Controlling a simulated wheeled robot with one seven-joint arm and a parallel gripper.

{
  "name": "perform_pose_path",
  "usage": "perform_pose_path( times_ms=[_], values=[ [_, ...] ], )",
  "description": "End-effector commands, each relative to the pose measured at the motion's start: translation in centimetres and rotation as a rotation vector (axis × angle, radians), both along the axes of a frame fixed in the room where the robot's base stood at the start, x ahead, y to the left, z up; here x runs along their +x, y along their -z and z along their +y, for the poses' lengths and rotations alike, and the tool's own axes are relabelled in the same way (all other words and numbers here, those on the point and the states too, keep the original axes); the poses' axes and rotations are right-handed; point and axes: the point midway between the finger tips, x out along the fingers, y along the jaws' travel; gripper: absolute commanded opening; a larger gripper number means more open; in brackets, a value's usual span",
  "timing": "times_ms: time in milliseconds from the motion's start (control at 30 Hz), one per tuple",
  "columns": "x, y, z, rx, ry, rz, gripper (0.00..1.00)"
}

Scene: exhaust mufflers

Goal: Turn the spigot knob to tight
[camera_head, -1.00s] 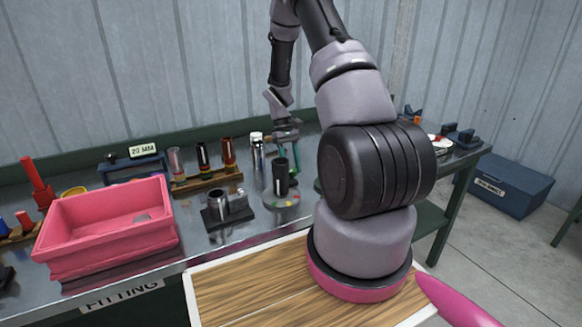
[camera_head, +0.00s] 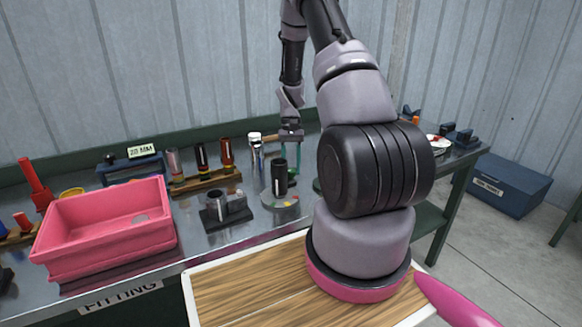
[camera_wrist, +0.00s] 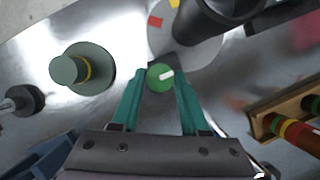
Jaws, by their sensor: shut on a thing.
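In the wrist view a round green knob (camera_wrist: 155,83) with a white mark sits between the tips of my two teal fingers. The white mark points right and slightly up. My gripper (camera_wrist: 159,80) is shut on this knob. The knob is hidden there.
A grey-green stepped part (camera_wrist: 92,68) with a yellow band stands left in the wrist view. A wooden rack (camera_head: 205,181) with several cylinders, a black clamp block (camera_head: 217,217) and a pink bin (camera_head: 108,240) stand left along the metal bench.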

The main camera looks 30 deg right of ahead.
Motion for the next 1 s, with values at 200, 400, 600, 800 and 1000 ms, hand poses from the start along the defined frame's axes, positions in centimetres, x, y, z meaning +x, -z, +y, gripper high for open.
perform_pose_path(
  times_ms=[200,400,600,800,1000],
  values=[
    [0.1,-0.1,0.0,-0.001,0.003,-0.002,0.00],
    [0.1,-0.1,0.0,-0.001,0.003,-0.001,0.57],
    [0.0,0.0,0.0,0.000,0.002,0.000,0.57],
    [0.5,-1.2,-0.2,-0.001,0.001,-0.004,0.57],
    [1.9,-4.7,-0.9,-0.001,0.002,-0.005,0.57]
  ],
)
